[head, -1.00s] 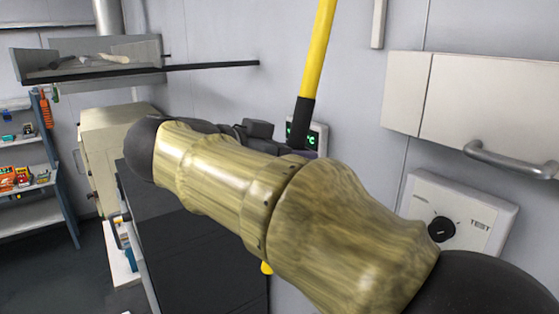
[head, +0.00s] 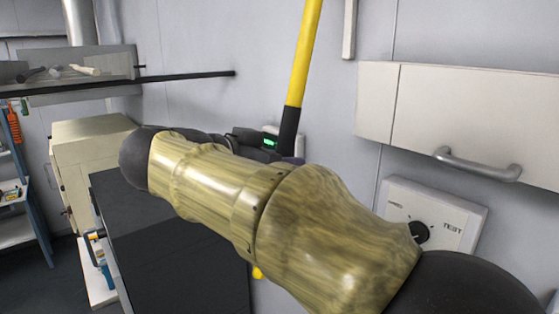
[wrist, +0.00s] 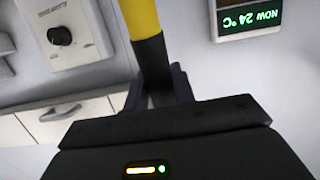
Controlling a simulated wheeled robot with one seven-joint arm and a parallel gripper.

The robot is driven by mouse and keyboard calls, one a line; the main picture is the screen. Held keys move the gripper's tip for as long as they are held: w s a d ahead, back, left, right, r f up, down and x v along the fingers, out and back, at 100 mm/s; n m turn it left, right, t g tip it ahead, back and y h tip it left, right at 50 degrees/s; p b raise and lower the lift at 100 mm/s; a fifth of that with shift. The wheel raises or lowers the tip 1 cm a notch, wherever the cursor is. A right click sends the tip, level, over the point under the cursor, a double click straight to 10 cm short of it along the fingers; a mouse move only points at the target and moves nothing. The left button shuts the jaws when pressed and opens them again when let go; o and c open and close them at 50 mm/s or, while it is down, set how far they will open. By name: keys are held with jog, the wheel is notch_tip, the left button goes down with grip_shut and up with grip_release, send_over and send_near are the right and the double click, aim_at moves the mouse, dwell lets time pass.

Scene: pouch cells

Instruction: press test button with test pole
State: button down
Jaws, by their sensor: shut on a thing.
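The test pole (head: 305,50) is yellow with a black sleeve and stands nearly upright, leaning slightly. My gripper (wrist: 160,92) is shut on the black sleeve of the pole, as the wrist view shows. In the head view my forearm hides most of the gripper, and a bit of yellow shows below the arm. A white wall panel marked TEST (head: 435,212) with a black round knob (head: 420,232) is at the right, partly behind my arm. The panel also shows at the upper left of the wrist view (wrist: 85,20). The pole's tips are out of view or hidden.
A pale wall cabinet (head: 450,110) with a grey handle hangs above the panel. A small temperature display (wrist: 248,18) is on the wall near the gripper. A dark-topped bench (head: 170,250) stands below my arm. A shelf with a black bar (head: 150,82) juts out at the left.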

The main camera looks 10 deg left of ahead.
jog(key=shift+w+d+p, duration=0.3)
jog(key=shift+w+d, duration=0.1)
jog(key=shift+w, duration=0.05)
dwell(1.7)
jog(key=s+a+p, duration=0.3)
jog(key=s+a, duration=0.4)
jog(key=s, duration=0.2)
jog(key=shift+a+p, duration=0.35)
jog(key=shift+a, duration=0.05)
dwell(0.9)
jog(key=shift+w, duration=0.1)
dwell(0.7)
